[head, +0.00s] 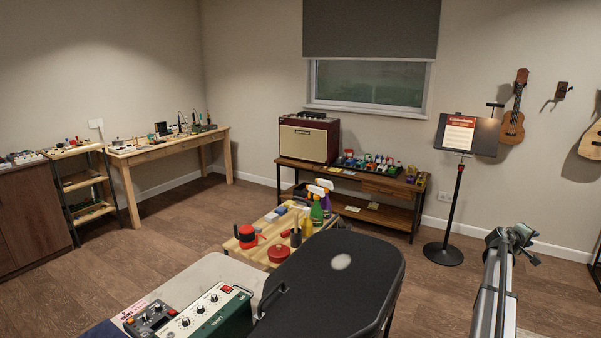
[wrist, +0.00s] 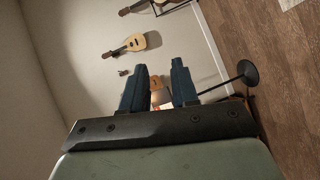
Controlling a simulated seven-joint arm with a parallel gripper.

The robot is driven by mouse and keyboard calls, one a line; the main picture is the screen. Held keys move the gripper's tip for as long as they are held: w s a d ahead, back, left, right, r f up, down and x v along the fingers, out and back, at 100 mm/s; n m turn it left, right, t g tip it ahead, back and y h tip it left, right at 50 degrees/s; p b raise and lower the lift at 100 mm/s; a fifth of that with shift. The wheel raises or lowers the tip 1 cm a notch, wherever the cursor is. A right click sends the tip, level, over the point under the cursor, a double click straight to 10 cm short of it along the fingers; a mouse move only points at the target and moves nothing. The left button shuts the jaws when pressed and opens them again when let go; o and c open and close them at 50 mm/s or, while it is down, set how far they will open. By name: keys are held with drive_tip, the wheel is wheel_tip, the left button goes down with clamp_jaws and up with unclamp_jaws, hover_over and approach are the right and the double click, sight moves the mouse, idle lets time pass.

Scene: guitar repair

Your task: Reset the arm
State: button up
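My gripper (wrist: 159,82) shows in the wrist view with its two dark blue fingers apart and nothing held between them. The music stand and part of the wall show beyond the fingertips. My gripper cannot be clearly made out in the head view. A grey metal post-like part with a jointed top stands at the lower right there, and I cannot tell what it belongs to.
A large black rounded panel (head: 335,275) fills the lower middle, beside a workbench with a green box (head: 215,318). A music stand (head: 460,195) stands at right; guitars and a ukulele (head: 512,128) hang behind. Open floor (head: 180,240) lies at left.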

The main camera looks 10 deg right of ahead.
drive_tip(key=s+d+f, duration=0.2)
drive_tip(key=s, duration=0.2)
drive_tip(key=s+a+f+y, duration=0.1)
drive_tip(key=a+f, duration=0.4)
drive_tip(key=f, duration=0.5)
drive_tip(key=w+a+f+y, duration=0.3)
drive_tip(key=a+f+y, duration=0.2)
drive_tip(key=a+f, duration=1.45)
drive_tip(key=s+a+f+m+g+y, duration=0.1)
drive_tip(key=s+a+f+y, duration=0.1)
drive_tip(key=a+f, duration=0.7)
drive_tip(key=s+a+f+y, duration=0.15)
drive_tip(key=a+f, duration=0.45)
drive_tip(key=a, duration=0.6)
drive_tip(key=s+a+f+g+y, duration=0.2)
drive_tip(key=s+a+f, duration=0.3)
drive_tip(key=a, duration=0.5)
drive_tip(key=s+a+f+g+y, duration=0.1)
drive_tip(key=s+a+f, duration=0.2)
drive_tip(key=s+a, duration=0.55)
drive_tip(key=s+a+g+y, duration=0.2)
drive_tip(key=s+a+g, duration=0.3)
drive_tip(key=s+a, duration=1.3)
drive_tip(key=shift+s+f+n, duration=0.25)
drive_tip(key=shift+s+n, duration=0.05)
drive_tip(key=shift+s, duration=0.15)
